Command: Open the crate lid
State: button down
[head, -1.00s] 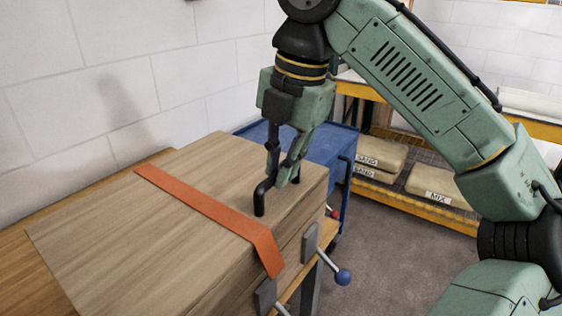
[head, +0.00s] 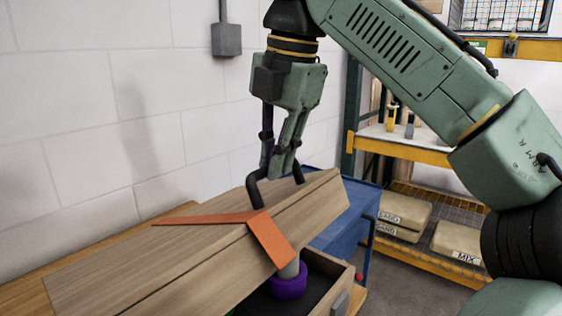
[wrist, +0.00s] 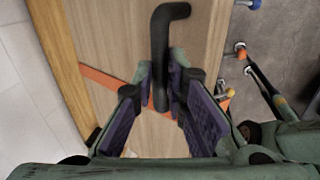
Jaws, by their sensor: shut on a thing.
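The wooden crate lid (head: 190,245) is tilted up in the head view, its near edge raised off the crate (head: 328,268). An orange strap (head: 268,240) lies across the lid and hangs over its raised edge. The black lid handle (head: 254,190) stands on the lid's top near the right end. My gripper (head: 280,172) is above the lid and shut on the handle; in the wrist view the handle (wrist: 160,50) runs between the two fingers. The crate's dark inside shows partly, with a purple ring-shaped thing (head: 287,287) around a grey cylinder in it.
A wooden bench (head: 30,284) supports the crate against the white wall. A blue cart (head: 350,222) stands just behind it. A yellow-edged shelf (head: 405,150) with sacks (head: 455,240) is at the right. Grey floor is free at the lower right.

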jog(key=c, duration=2.1)
grip_release()
jog(key=shift+a+f, duration=0.15)
jog(key=shift+a, duration=0.05)
jog(key=o, duration=0.3)
jog(key=shift+w+a+f, duration=0.1)
jog(key=shift+w+a, duration=0.1)
jog(key=shift+o, duration=1)
jog(key=shift+d, duration=0.1)
jog(key=shift+d, duration=0.15)
